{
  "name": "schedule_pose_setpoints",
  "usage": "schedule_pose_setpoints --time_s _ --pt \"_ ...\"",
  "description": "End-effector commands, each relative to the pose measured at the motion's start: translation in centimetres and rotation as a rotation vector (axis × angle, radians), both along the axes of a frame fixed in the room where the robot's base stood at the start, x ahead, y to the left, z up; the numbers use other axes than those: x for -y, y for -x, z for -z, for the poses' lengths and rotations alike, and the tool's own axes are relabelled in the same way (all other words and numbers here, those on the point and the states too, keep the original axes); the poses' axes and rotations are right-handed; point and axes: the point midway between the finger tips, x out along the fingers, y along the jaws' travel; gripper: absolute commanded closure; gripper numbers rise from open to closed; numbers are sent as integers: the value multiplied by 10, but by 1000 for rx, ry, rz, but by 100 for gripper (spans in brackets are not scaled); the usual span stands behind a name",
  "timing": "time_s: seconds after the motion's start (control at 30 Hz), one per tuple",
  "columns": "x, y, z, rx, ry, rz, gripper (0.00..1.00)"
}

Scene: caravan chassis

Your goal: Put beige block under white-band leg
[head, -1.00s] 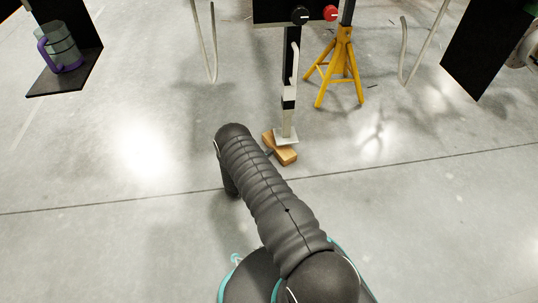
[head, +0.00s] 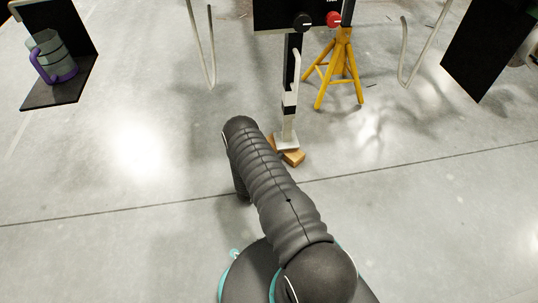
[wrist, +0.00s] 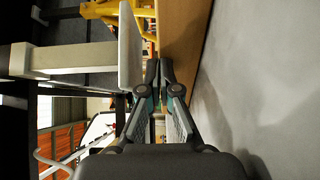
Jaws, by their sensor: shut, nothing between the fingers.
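The white-band leg (head: 289,98) stands upright in the head view, with a flat pale foot plate (head: 287,144). The beige block (head: 293,158) lies on the floor at the plate, partly hidden beneath it. In the wrist view, which is turned sideways, the block (wrist: 180,35) lies along the floor and the foot plate (wrist: 130,45) faces it with a visible gap between. My gripper (wrist: 160,68) is shut and empty, its tips close to the block's near end. I cannot tell whether they touch it. My forearm hides the gripper in the head view.
A yellow jack stand (head: 340,68) stands behind the leg to the right. A panel with a black and a red knob (head: 333,19) hangs above. A black shelf with a purple-handled jug (head: 55,60) is at upper left. The front floor is clear.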

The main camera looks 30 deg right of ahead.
Motion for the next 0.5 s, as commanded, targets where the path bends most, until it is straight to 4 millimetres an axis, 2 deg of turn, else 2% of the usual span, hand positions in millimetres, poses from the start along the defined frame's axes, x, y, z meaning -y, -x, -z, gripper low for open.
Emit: schedule_pose_setpoints --time_s 0.27,0.5 --pt "-6 1 0 -1 0 -4 100" --pt "-37 16 1 -2 0 -6 100"
